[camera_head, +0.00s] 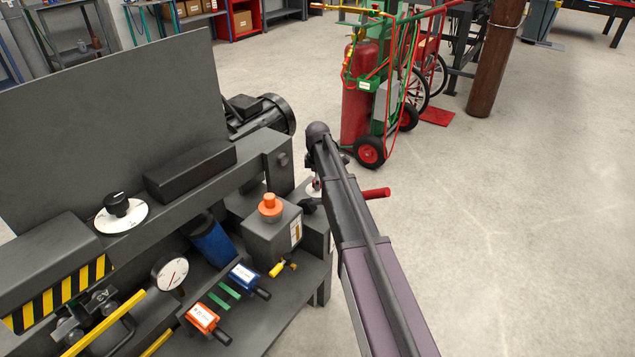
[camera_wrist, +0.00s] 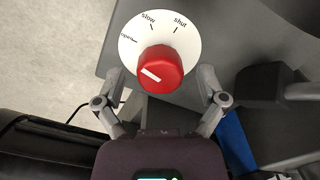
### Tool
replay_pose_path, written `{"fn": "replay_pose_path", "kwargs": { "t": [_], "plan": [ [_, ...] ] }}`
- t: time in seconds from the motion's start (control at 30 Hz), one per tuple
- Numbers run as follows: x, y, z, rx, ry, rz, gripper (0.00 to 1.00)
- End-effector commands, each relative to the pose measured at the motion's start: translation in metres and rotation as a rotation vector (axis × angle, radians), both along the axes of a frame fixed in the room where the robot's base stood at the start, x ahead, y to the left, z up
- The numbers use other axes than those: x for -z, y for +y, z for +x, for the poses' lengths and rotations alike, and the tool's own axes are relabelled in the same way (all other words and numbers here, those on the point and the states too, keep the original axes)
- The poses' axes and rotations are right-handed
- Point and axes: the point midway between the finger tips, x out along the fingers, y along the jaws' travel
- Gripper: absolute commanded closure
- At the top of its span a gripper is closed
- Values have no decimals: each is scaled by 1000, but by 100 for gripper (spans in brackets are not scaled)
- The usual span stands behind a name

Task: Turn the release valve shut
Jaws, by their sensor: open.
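The release valve is a red knob (camera_wrist: 160,66) on a round white dial (camera_wrist: 190,48) marked "open", "slow" and "shut", seen in the wrist view. The white line on the knob points left and slightly up, nearest the "open" mark. My gripper (camera_wrist: 162,84) is open, with one finger on each side of the knob; gaps show between the fingers and the knob. In the head view my arm covers most of the dial, and only a sliver of its white edge (camera_head: 312,189) shows. The fingers are mostly hidden there.
A grey box with an orange button (camera_head: 270,204) stands left of my arm. A red rod (camera_head: 377,193) sticks out right of it. Another dial with a black knob (camera_head: 118,205), a gauge (camera_head: 170,273) and a blue cylinder (camera_head: 209,240) are on the machine. Open floor lies right.

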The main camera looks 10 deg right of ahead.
Motion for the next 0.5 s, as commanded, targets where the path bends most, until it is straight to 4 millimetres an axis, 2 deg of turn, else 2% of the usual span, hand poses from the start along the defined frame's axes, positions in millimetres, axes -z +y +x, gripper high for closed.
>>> {"fn": "replay_pose_path", "kwargs": {
  "t": [0.07,0.17,0.33,0.37,0.5],
  "plan": [
    [0,0,0,0,0,0,10],
    [0,0,0,0,0,0,36],
    [0,0,0,0,0,0,87],
    [0,0,0,0,0,0,92],
    [0,0,0,1,1,0,92]
  ]
}}
